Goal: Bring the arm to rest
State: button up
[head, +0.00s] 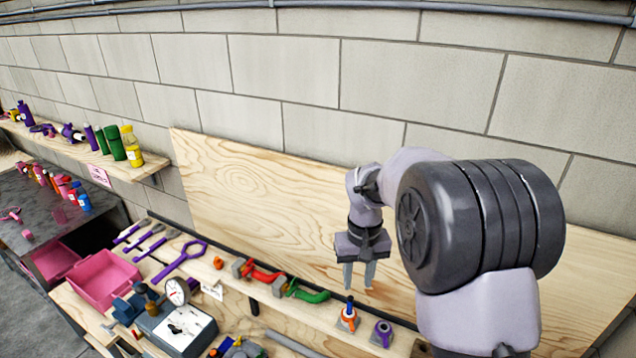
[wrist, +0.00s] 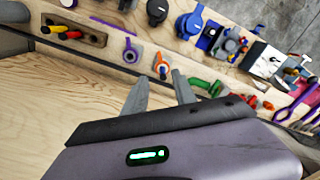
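My gripper (head: 358,278) hangs with its fingers pointing down in front of the wooden backboard (head: 265,195), in the right half of the head view. It also shows in the wrist view (wrist: 159,80), where its two grey fingers stand apart. It is open, and nothing is held between them. An orange and white item with a blue top (head: 348,316) stands on the wooden ledge below it. In the wrist view that item (wrist: 161,66) appears beyond the fingertips, apart from them.
Green (head: 307,293) and red-orange (head: 262,275) valves lie along the ledge, with a purple wrench (head: 180,262) farther left. A pressure gauge (head: 177,291) and a pink bin (head: 103,286) are at lower left. Bottles (head: 132,146) stand on the far-left shelf. The air before the backboard is clear.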

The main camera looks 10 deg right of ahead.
jog(key=s+a+f+m+t+y+b, duration=0.1)
jog(key=s+a+f+m+t+b, duration=0.1)
jog(key=s+f+b, duration=0.7)
jog(key=s+a+f+m+t+y+b, duration=0.1)
jog(key=s+a+f+m+t+b, duration=0.1)
jog(key=s+f+b, duration=0.8)
jog(key=s+a+t+b, duration=0.1)
jog(key=s+b, duration=0.6)
jog(key=b, duration=0.6)
jog(key=shift+s+f+m+t, duration=0.15)
jog(key=shift+f+m+t, duration=0.1)
jog(key=shift+m+t, duration=0.05)
